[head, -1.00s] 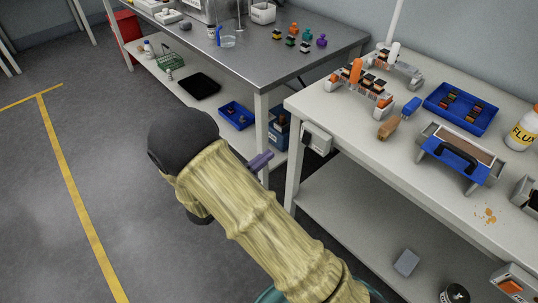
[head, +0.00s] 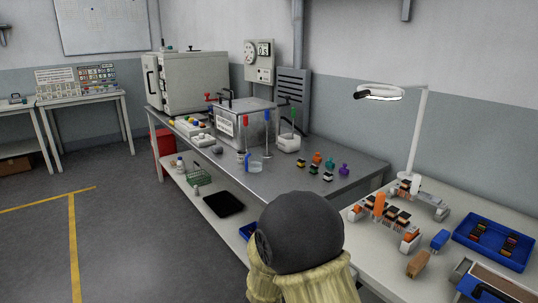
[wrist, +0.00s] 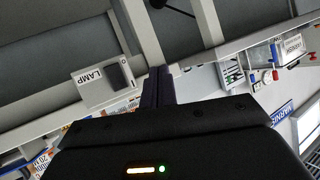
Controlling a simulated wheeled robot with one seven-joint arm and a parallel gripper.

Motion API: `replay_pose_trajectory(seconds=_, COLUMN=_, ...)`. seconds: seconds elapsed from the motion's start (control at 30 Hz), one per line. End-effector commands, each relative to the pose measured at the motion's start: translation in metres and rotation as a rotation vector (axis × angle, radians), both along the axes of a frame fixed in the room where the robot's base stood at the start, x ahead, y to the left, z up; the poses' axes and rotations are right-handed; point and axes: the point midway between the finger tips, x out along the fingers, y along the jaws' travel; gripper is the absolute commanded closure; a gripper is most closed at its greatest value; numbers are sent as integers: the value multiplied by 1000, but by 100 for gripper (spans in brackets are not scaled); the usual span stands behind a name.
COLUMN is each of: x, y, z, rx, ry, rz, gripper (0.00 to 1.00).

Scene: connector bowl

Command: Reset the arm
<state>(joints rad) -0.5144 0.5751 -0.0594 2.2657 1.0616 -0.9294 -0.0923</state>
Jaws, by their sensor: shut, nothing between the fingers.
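My arm, in a tan sleeve with a dark rounded joint, rises at the bottom middle of the head view. It covers part of the gap between the two benches. My gripper (wrist: 160,86) shows in the wrist view, its two dark purple fingers together with nothing between them. In the head view my gripper is hidden. A white box marked LAMP (wrist: 106,86) appears left of the fingertips in the wrist view; its distance from them is hard to tell.
In the head view, a grey bench (head: 340,192) carries several coloured connectors and a metal box (head: 245,125). A white bench (head: 455,215) at right holds a lamp (head: 380,92), a blue tray (head: 494,240) and a connector rack. Open floor (head: 120,240) lies to the left.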

Motion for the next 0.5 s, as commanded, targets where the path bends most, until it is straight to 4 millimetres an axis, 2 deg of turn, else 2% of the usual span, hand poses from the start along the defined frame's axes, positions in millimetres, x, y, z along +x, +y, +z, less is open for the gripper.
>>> replay_pose_trajectory(seconds=0.13, x=-8, y=-6, z=7, rx=98, ry=122, rz=138, gripper=100)
replay_pose_trajectory(seconds=0.27, x=-29, y=-10, z=10, rx=152, ry=247, rz=262, gripper=100)
replay_pose_trajectory(seconds=0.37, x=-53, y=-16, z=12, rx=172, ry=353, rz=347, gripper=100)
replay_pose_trajectory(seconds=0.5, x=-95, y=-31, z=14, rx=173, ry=511, rz=448, gripper=100)
